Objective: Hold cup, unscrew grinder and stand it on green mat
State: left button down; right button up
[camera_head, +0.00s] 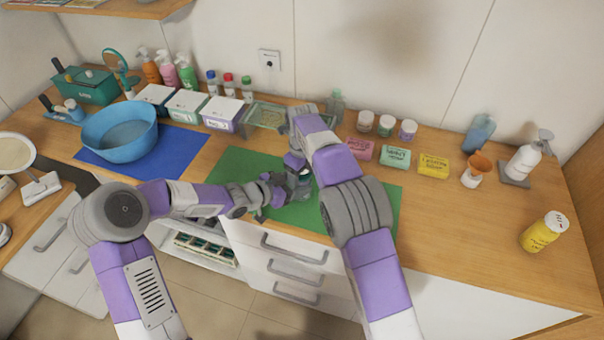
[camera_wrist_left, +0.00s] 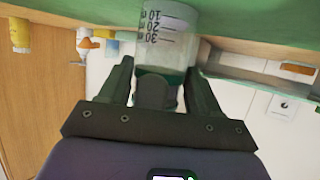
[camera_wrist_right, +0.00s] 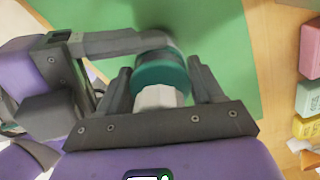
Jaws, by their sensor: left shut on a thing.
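The clear cup (camera_head: 304,190) stands on the green mat (camera_head: 246,168), with its printed scale showing in the left wrist view (camera_wrist_left: 168,32). My left gripper (camera_head: 284,188) is shut on the cup from the side. The grinder sits on the cup; its teal ring (camera_wrist_right: 161,78) and pale faceted knob (camera_wrist_right: 158,98) show in the right wrist view. My right gripper (camera_wrist_right: 160,68) comes down from above with its fingers apart on both sides of the grinder, and gaps show beside the knob. In the head view my right arm hides most of the grinder.
A blue bowl (camera_head: 120,130) stands on a blue mat (camera_head: 186,148) at left. Boxes, bottles and jars line the back. Pink, mint and yellow soap blocks (camera_head: 396,157) lie right of the green mat. A yellow bottle (camera_head: 544,232) stands far right. The front right counter is clear.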

jog(key=c, duration=0.7)
jog(key=o, duration=1.2)
notch_tip(320, 180, up, 8)
jog(key=shift+f, duration=0.1)
jog(key=shift+c, duration=0.7)
jog(key=shift+f, duration=3.9)
jog(key=shift+c, duration=0.2)
jog(key=c, duration=1)
jog(key=o, duration=1.2)
jog(key=shift+c, duration=0.2)
